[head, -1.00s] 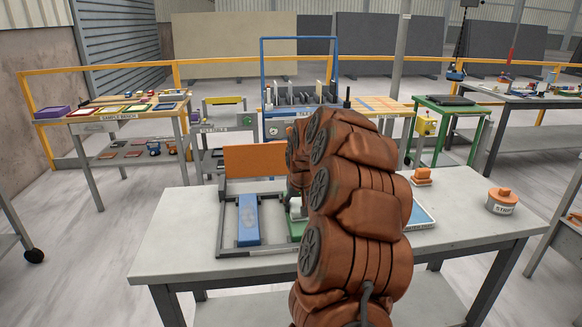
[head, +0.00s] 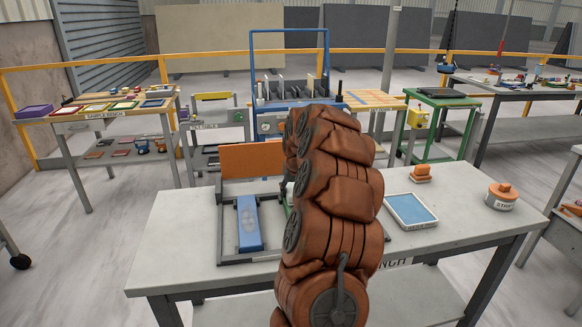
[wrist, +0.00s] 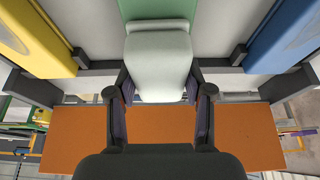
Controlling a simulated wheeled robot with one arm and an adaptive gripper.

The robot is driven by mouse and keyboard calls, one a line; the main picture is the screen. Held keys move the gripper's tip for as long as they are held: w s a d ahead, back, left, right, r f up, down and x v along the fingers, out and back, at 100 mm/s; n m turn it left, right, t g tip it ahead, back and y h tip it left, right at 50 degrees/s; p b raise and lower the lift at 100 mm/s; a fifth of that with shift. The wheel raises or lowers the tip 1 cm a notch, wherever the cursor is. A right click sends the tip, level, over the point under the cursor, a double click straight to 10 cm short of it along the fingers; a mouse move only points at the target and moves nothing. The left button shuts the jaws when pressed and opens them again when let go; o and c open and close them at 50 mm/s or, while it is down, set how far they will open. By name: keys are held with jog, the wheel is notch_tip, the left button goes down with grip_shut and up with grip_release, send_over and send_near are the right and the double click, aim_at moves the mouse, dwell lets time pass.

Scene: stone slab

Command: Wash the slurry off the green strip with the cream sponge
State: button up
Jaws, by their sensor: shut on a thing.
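My gripper (wrist: 158,93) is shut on the cream sponge (wrist: 160,60), which looks pale grey-white in the wrist view. The green strip (wrist: 158,9) shows beyond the sponge at the top of that view; the sponge covers part of it. I cannot tell whether the sponge touches the strip. No slurry is clear on the small part I see. In the head view my arm hides the gripper, the sponge and nearly all of the green strip.
The blue strip (head: 248,223) lies in the dark frame, left of my arm; a yellow strip (wrist: 35,35) is on the other side. An orange board (head: 250,160) stands behind. A blue-topped tray (head: 411,210), orange block (head: 421,173) and round pot (head: 501,197) sit right on the bench.

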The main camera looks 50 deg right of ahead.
notch_tip(320, 180, up, 2)
jog(key=shift+s+r, duration=0.1)
jog(key=shift+s, duration=0.05)
jog(key=shift+r+p, duration=0.55)
jog(key=shift+r, duration=2.35)
